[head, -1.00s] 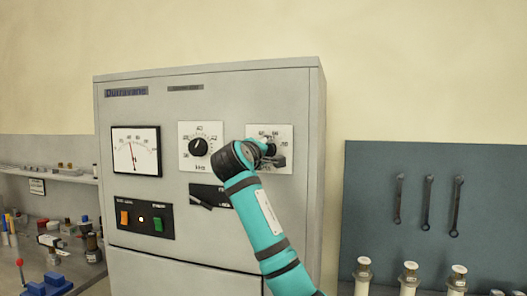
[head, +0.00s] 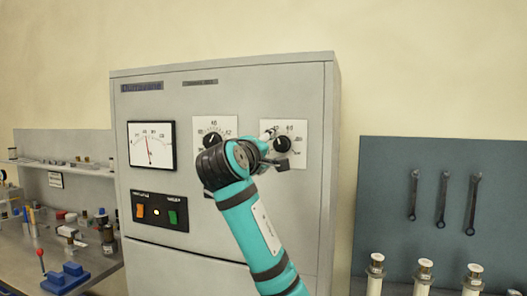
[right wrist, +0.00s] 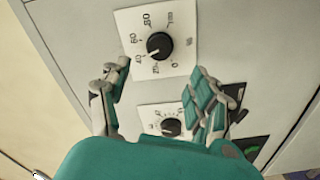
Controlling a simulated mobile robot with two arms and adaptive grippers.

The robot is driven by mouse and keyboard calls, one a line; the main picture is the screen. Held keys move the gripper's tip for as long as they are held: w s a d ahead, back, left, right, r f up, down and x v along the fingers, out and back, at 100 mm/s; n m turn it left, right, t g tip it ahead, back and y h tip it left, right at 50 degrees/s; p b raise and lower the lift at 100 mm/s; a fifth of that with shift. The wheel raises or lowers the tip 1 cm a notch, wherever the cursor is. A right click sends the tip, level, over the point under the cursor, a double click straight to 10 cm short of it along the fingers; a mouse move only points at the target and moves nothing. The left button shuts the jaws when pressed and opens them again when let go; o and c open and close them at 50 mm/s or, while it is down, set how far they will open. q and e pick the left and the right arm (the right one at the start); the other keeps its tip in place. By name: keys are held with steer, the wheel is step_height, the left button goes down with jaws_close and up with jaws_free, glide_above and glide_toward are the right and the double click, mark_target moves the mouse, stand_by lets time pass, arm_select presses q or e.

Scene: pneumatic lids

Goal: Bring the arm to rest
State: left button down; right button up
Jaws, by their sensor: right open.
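My right gripper (head: 272,147) is in front of the grey cabinet (head: 190,262), beside the right dial (head: 284,144). In the right wrist view its two fingers are spread apart (right wrist: 160,82) with nothing between them. There the right dial's black knob (right wrist: 159,45) lies beyond the fingertips, and the left dial (right wrist: 171,127) shows lower down between the fingers. My right arm (head: 258,235) reaches up from below and hides the lever slot and part of the left dial (head: 212,141) in the head view. My left gripper is not in view.
A cluttered bench (head: 95,265) stands at left. A blue-grey board (head: 445,200) with hanging wrenches and several white cylinders is at right.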

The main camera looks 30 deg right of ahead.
steer(key=shift+v, duration=1.05)
steer(key=shift+f, duration=0.1)
